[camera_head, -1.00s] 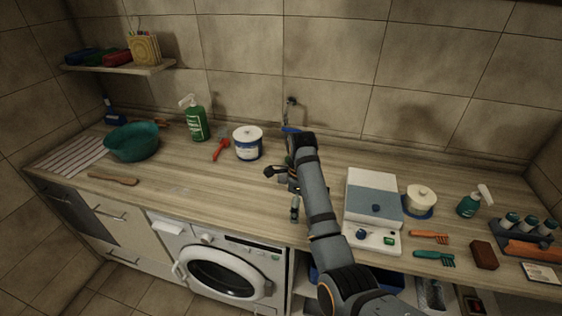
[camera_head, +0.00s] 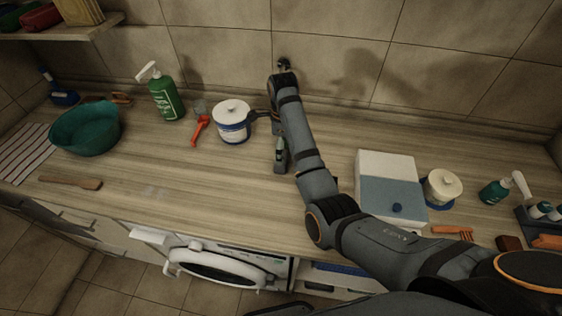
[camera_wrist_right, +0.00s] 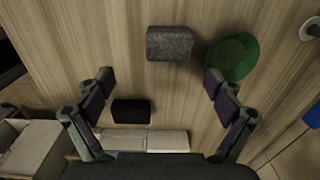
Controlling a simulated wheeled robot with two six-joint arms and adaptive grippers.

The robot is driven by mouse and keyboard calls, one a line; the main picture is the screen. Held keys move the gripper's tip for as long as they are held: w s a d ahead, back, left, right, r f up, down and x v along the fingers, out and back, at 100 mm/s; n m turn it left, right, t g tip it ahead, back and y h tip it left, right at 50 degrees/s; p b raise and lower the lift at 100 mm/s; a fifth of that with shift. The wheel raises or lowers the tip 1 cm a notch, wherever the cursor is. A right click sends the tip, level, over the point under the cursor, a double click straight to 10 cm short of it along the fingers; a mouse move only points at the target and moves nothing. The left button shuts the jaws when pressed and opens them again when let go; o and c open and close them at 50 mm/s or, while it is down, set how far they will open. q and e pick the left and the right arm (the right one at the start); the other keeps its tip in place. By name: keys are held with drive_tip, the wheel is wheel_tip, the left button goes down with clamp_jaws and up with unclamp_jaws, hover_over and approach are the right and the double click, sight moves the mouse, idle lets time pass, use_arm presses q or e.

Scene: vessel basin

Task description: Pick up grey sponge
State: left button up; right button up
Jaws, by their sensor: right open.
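The grey sponge (camera_wrist_right: 170,43) is a dark speckled block in the right wrist view. It lies on the wooden counter, beyond my fingertips and roughly centred between them. I cannot make it out in the head view, where my arm covers part of the counter. My right gripper (camera_wrist_right: 160,80) is open and empty, with its fingers spread wide. In the head view my right gripper (camera_head: 268,137) is over the counter, just right of the white canister (camera_head: 233,126). My left gripper is not in view.
A green round object (camera_wrist_right: 236,56) is close right of the sponge in the wrist view; a black block (camera_wrist_right: 131,111) lies nearer. The head view shows a teal basin (camera_head: 86,130), green pump bottle (camera_head: 165,97), red tool (camera_head: 200,130) and scale-like box (camera_head: 390,190). The front counter is mostly clear.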

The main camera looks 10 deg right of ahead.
sight(280, 169)
drive_tip(key=shift+w+f, duration=0.3)
drive_tip(key=shift+f, duration=0.25)
drive_tip(key=shift+w+f, duration=0.3)
drive_tip(key=shift+f, duration=0.25)
drive_tip(key=shift+w+f+p, duration=0.15)
drive_tip(key=shift+f+p, duration=0.75)
wheel_tip(280, 169, down, 3)
drive_tip(key=shift+a+f, duration=0.1)
drive_tip(key=shift+f, duration=0.05)
drive_tip(key=shift+w+f, duration=0.1)
drive_tip(key=shift+w, duration=0.05)
drive_tip(key=c, duration=0.8)
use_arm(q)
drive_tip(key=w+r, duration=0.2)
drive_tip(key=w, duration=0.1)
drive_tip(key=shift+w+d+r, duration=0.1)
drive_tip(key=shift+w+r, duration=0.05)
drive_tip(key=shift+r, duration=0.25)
use_arm(e)
drive_tip(key=shift+c, duration=0.5)
